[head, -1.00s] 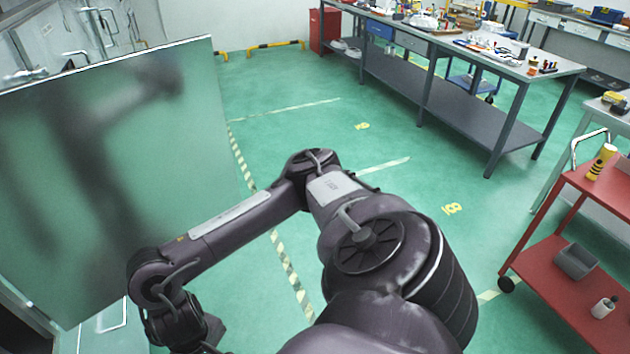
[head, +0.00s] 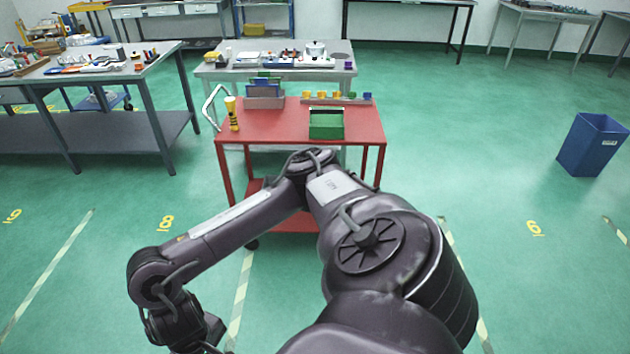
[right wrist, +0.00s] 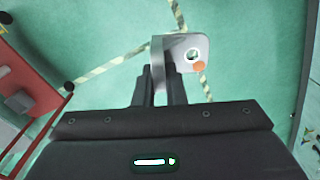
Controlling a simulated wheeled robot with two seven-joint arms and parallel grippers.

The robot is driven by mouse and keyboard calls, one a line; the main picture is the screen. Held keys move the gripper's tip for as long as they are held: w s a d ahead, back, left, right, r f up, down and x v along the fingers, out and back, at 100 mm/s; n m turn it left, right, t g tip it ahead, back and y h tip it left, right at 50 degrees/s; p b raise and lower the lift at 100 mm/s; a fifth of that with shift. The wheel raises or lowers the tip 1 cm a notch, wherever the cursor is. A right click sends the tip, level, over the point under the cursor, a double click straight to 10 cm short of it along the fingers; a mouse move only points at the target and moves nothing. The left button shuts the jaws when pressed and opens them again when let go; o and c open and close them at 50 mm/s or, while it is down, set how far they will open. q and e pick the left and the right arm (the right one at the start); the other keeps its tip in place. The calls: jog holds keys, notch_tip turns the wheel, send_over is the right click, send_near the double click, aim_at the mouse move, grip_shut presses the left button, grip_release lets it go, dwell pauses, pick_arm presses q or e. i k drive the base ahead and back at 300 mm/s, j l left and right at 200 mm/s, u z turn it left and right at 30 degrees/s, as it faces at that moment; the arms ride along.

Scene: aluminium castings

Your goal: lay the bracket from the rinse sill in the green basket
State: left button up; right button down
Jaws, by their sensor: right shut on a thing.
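The green basket (head: 326,133) stands on the top of the red trolley (head: 270,132), ahead of me in the head view. My right gripper (right wrist: 160,76) is shut on the bracket (right wrist: 184,44), a pale metal angle piece with a round hole and an orange spot. The bracket hangs over the green floor in the right wrist view, well short of the trolley. In the head view my right arm bends down to the lower left, and the bracket cannot be seen there. My left gripper is in neither view, and nor is the rinse sill.
A yellow-black bottle (head: 232,114), a grey rack (head: 265,102) and a strip with coloured blocks (head: 337,100) share the trolley top. A workbench (head: 150,60) stands left, a blue bin (head: 592,145) right. The floor around the trolley is open.

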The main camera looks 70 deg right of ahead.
aim_at(326, 135)
jog(key=i+l+z, duration=0.15)
jog(key=z, duration=0.3)
jog(key=i+l+z, duration=0.15)
jog(key=z, duration=0.25)
jog(key=i+l+z, duration=0.2)
jog(key=z, duration=0.25)
jog(key=i+z, duration=0.15)
jog(key=z, duration=0.25)
jog(key=i+z, duration=0.2)
jog(key=z, duration=0.25)
jog(key=i+j+z, duration=0.4)
jog(key=i, duration=0.45)
jog(key=i+j+z, duration=0.4)
jog(key=i+j, duration=0.4)
